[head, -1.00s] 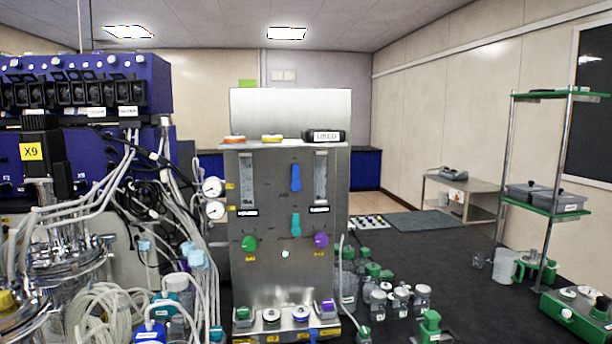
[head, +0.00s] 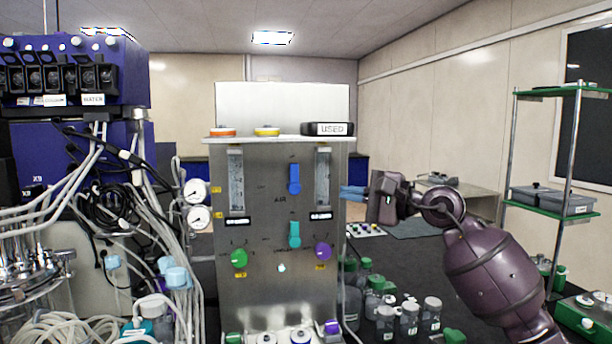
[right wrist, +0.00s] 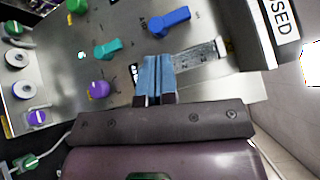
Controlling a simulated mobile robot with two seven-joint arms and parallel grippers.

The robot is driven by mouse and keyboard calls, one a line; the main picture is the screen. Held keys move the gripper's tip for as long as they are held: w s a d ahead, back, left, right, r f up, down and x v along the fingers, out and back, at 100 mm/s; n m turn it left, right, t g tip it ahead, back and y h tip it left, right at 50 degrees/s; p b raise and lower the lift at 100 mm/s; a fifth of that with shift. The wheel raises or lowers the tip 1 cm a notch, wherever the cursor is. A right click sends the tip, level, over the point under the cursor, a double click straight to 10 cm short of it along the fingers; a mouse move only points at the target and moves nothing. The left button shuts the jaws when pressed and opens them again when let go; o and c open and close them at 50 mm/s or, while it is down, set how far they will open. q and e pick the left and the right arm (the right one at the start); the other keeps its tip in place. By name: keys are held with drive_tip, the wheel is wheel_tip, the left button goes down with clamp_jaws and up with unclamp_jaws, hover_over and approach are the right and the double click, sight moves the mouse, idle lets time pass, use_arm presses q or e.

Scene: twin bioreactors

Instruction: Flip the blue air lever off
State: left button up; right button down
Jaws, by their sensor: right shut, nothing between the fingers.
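The blue air lever (head: 294,178) is on the upper middle of the steel panel (head: 265,220), above the word AIR. It stands upright in the head view, and it also shows in the right wrist view (right wrist: 169,20). A teal lever (head: 294,235) is below it. My right gripper (head: 345,192) is at the panel's right edge, by the right flow tube (head: 322,178). Its blue fingers are together and empty, and they also show in the right wrist view (right wrist: 156,78). They are apart from the blue lever. My left gripper is not in view.
A green knob (head: 238,258) and a purple knob (head: 323,251) are low on the panel. Two gauges (head: 197,204) and loose tubing are at its left. A black USED box (head: 328,129) is on top. Several bottles (head: 408,315) stand at the lower right.

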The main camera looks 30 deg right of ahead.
sight(294, 178)
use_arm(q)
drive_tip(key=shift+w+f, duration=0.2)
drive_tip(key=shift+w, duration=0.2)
use_arm(e)
drive_tip(key=r, duration=0.1)
drive_tip(key=d+r+n+h, duration=0.1)
drive_tip(key=r, duration=0.1)
drive_tip(key=shift+w+d+r+n+t+h, duration=0.15)
drive_tip(key=shift+w+d+n+t+h, duration=0.15)
drive_tip(key=shift+w+n, duration=0.1)
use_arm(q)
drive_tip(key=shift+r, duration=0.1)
use_arm(e)
drive_tip(key=shift+w+a, duration=0.1)
drive_tip(key=shift+p+x, duration=0.95)
drive_tip(key=shift+x, duration=4)
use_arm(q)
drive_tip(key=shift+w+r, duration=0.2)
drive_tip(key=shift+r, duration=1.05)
